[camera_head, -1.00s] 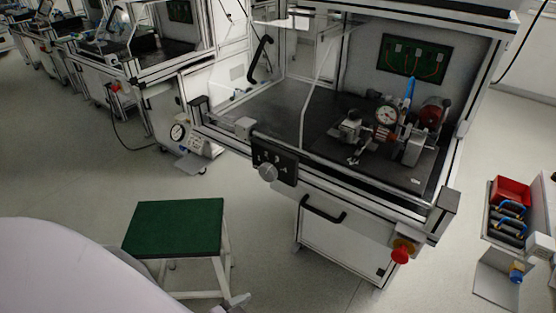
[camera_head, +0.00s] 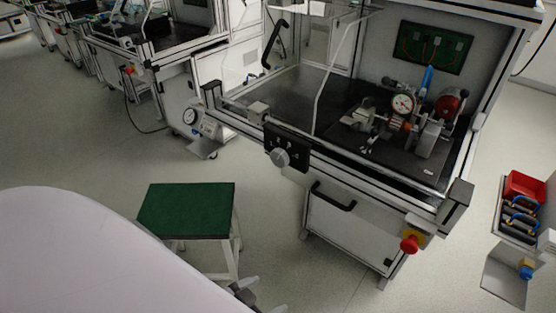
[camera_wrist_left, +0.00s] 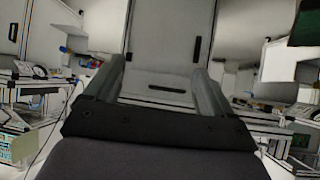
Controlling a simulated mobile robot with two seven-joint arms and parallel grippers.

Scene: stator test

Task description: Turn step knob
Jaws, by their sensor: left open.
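The step knob is a round grey knob (camera_head: 279,158) on a small black panel (camera_head: 288,146) at the front edge of the test bench. The knob is not visible in the wrist view. My right gripper is not in view.
A green-topped stool (camera_head: 186,210) stands before the bench. A black handle (camera_head: 333,196) and a red emergency button (camera_head: 409,243) are on the bench front. A gauge fixture (camera_head: 403,104) sits on the bench top. Open floor lies between stool and bench.

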